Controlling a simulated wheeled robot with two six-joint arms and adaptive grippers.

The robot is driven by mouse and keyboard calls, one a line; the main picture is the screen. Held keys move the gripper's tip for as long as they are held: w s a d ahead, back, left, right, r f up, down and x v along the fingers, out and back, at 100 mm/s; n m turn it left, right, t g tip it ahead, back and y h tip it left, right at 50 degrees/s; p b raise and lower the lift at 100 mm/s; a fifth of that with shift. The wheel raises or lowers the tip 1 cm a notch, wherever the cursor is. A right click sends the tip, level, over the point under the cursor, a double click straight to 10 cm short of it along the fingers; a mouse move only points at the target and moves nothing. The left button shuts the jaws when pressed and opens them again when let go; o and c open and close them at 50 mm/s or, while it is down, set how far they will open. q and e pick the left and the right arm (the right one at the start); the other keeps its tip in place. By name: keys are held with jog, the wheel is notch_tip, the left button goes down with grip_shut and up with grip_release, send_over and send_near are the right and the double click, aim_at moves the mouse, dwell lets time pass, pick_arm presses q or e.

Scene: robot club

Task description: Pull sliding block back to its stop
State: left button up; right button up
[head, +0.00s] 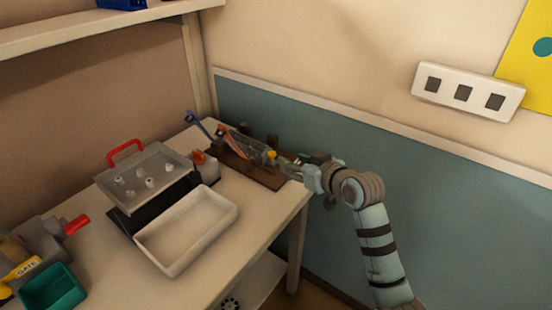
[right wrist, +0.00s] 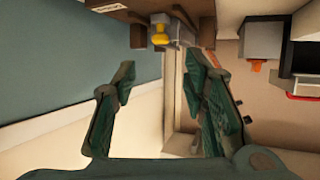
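A brown wooden fixture (head: 262,177) stands at the table's far right corner, with upright posts and a clear part on it. A yellow knob (head: 271,155) shows at its near end, and I take it to be on the sliding block. In the right wrist view the yellow knob (right wrist: 160,33) sits in front of a small grey block (right wrist: 182,30), beyond my fingertips and roughly between them. My right gripper (head: 292,166) is open and empty just right of the knob; its spread fingers show in the right wrist view (right wrist: 158,75). My left gripper is out of view.
An empty white tray (head: 187,232), a grey tilted panel with a red handle (head: 125,150) and a green bin (head: 52,290) stand on the table (head: 110,265). An orange-tipped grey item (head: 204,163) is left of the fixture. A teal wall panel (head: 430,190) is behind my right arm.

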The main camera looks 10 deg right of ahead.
aim_at(274, 155)
jog(key=b+x, duration=0.2)
jog(key=x, duration=0.8)
jog(key=shift+w+a+f+b, duration=0.1)
jog(key=shift+f+b, duration=0.15)
jog(key=shift+b, duration=0.05)
jog(key=shift+r, duration=0.1)
jog(key=shift+c, duration=0.5)
grip_shut()
